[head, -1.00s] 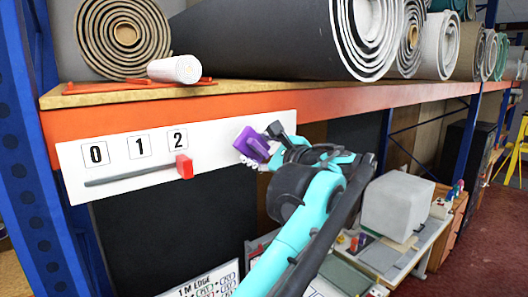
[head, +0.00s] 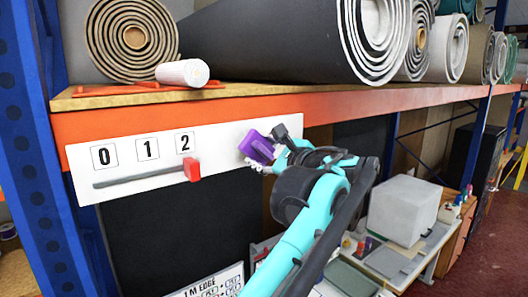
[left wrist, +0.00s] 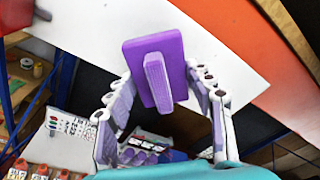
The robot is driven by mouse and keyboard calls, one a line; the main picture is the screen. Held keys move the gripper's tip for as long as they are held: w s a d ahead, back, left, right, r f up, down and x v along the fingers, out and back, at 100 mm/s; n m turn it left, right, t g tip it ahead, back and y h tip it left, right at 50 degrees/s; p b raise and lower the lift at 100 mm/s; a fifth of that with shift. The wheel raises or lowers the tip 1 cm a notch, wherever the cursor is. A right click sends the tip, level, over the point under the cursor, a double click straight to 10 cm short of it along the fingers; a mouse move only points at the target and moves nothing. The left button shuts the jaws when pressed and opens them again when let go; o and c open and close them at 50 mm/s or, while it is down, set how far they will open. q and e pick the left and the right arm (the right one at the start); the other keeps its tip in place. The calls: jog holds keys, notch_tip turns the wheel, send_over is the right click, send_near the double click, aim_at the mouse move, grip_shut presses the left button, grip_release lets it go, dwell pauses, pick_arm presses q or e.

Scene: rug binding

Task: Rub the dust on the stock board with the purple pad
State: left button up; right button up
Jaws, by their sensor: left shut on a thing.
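The white stock board (head: 225,148) is fixed on the orange beam, with 0, 1 and 2 cards and a red slider (head: 193,170) on its left part. The purple pad (head: 257,147) is at the board's right part, in front of or against its face; I cannot tell if it touches. In the left wrist view the pad (left wrist: 158,75) shows its handle side towards me. My left gripper (left wrist: 160,115) is shut on the pad, with a finger on each side of it. I cannot make out the dust clearly; the pad and gripper hide part of the board. My right gripper is not in view.
Rolled carpets (head: 270,45) and a white roll (head: 183,72) lie on the shelf above the orange beam (head: 350,106). A blue post (head: 35,150) stands at the left. A bench with a pale box (head: 404,208) is at the lower right.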

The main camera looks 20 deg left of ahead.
pick_arm(q)
jog(key=shift+w+a, duration=0.45)
jog(key=shift+a, duration=0.15)
